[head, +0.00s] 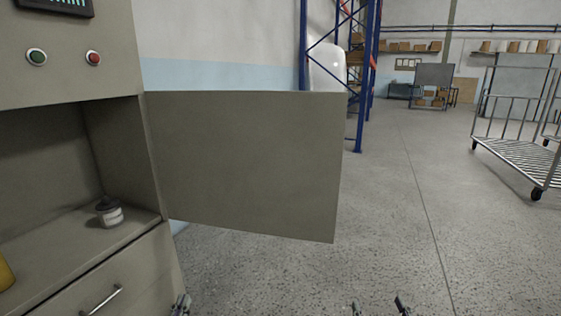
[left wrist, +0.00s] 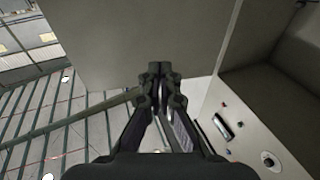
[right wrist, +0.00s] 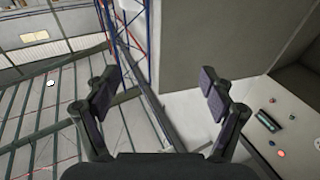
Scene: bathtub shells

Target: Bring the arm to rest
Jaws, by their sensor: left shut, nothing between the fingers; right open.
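My left gripper (head: 181,304) shows at the bottom edge of the head view, in front of the cabinet's drawer. In the left wrist view its fingers (left wrist: 160,82) are together with nothing between them. My right gripper (head: 379,306) shows at the bottom edge, further right, over bare floor. In the right wrist view its fingers (right wrist: 157,88) are wide apart and empty. Most of both arms is out of the head view.
A grey cabinet (head: 120,50) stands at left, its door (head: 245,165) swung open. A small jar (head: 109,213) and a partly cut-off yellow object (head: 5,273) are on its shelf. The drawer (head: 110,285) below looks shut. A wire cart (head: 515,155) stands right; floor between is clear.

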